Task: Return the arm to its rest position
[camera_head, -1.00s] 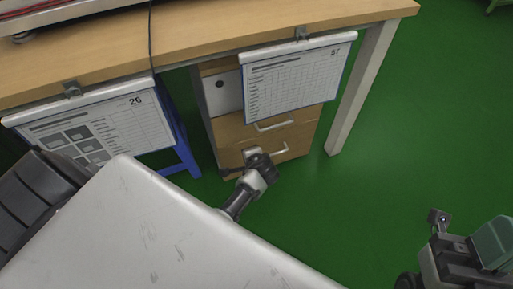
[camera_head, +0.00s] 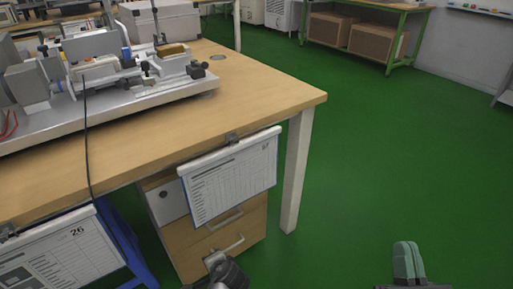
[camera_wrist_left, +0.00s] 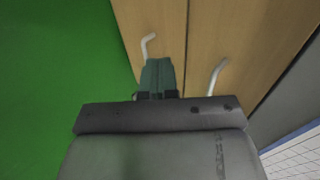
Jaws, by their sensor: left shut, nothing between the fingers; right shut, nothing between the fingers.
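My right gripper (camera_head: 408,262) shows at the bottom right of the head view, with its grey-green fingers together and pointing up, above the green floor. It holds nothing. My left gripper (camera_wrist_left: 158,77) shows in the left wrist view. Its dark green fingers are together and empty, in front of the wooden drawer fronts (camera_wrist_left: 222,35) and between two metal handles. I cannot tell whether the fingers touch the drawers. In the head view only a dark part of my left arm shows at the bottom edge, by the drawer cabinet (camera_head: 185,248).
A wooden workbench (camera_head: 150,135) with a test rig (camera_head: 105,75) stands at the left. Two clipped sheets, numbered 37 (camera_head: 235,180) and 26 (camera_head: 70,258), hang from its edge. Open green floor (camera_head: 370,170) lies at the right. A green-framed shelf (camera_head: 385,35) stands behind.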

